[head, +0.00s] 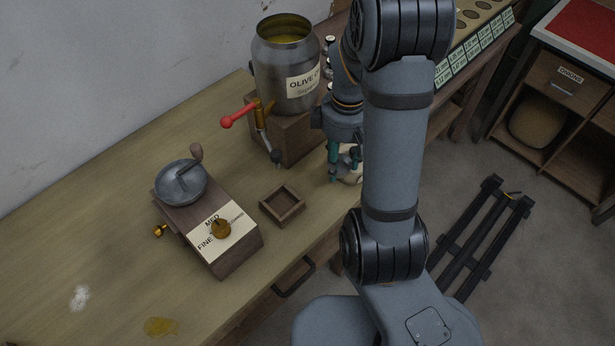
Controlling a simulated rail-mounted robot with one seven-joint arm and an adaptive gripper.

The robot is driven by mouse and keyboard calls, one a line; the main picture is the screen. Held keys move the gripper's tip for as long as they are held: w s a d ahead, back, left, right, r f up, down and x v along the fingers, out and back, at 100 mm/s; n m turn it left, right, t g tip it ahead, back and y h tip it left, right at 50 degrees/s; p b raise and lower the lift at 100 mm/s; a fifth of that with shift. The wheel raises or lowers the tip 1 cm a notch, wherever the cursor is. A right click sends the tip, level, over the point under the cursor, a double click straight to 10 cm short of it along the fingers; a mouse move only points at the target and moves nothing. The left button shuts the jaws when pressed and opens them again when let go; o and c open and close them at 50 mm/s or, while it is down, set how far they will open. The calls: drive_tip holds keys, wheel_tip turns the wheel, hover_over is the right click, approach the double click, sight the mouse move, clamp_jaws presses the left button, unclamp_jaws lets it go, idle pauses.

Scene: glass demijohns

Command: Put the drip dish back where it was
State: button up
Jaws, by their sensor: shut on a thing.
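My gripper (345,172) points down at the right side of the wooden bench, right of the oil can's wooden stand. It is shut on a pale, rounded thing, apparently the drip dish (352,178). My gripper and arm hide much of this dish, and I cannot tell whether it touches the bench. The steel olive oil can (270,75) stands on a wooden block (300,138). Its brass tap (261,113) has a red-knobbed lever, and the spout hangs over the bench. I see no dish below the spout.
A wooden grinder (240,254) with a metal bowl and crank stands left on the bench (110,235). A small square wooden tray (267,206) lies between it and the can's block. A yellow spill (160,326) and white powder (80,298) mark the front left.

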hover_over(307, 184)
wheel_tip(307, 184, down, 4)
drive_tip(key=shift+d+f+p, duration=0.1)
drive_tip(key=shift+f+p, duration=0.15)
drive_tip(key=shift+p, duration=0.15)
drive_tip(key=shift+f, duration=2.1)
drive_tip(key=shift+f, duration=0.2)
drive_tip(key=o, duration=0.8)
drive_tip(key=shift+o, duration=0.3)
wheel_tip(307, 184, up, 12)
drive_tip(key=shift+r+p, duration=0.25)
drive_tip(key=shift+p, duration=0.2)
